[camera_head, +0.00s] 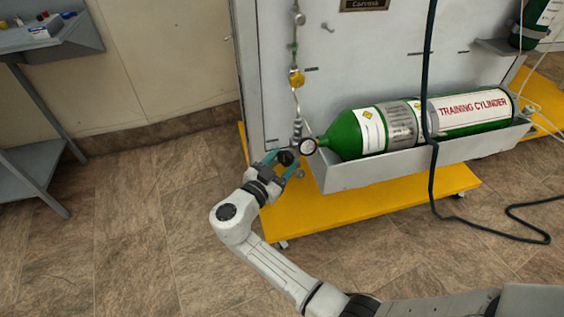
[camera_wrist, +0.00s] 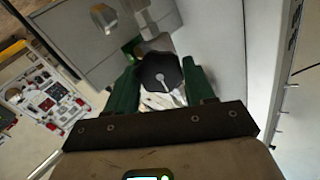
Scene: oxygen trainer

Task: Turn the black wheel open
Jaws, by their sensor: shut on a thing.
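The black wheel (camera_wrist: 160,72) is a dark, lobed knob in the wrist view, with a pale slot-like mark on its face. My gripper (camera_wrist: 160,85) has its two green fingers on either side of the wheel and is shut on it. In the head view the wheel (camera_head: 286,158) is a small dark shape between the teal fingers of my gripper (camera_head: 281,163). The fingers partly hide the wheel's sides.
The cylinder lies in a grey tray (camera_head: 400,168) on a white panel over a yellow wheeled base (camera_head: 350,210). A dark green hose (camera_head: 432,120) hangs in front of the cylinder. A grey cart (camera_head: 50,45) stands at the left. The floor between is clear.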

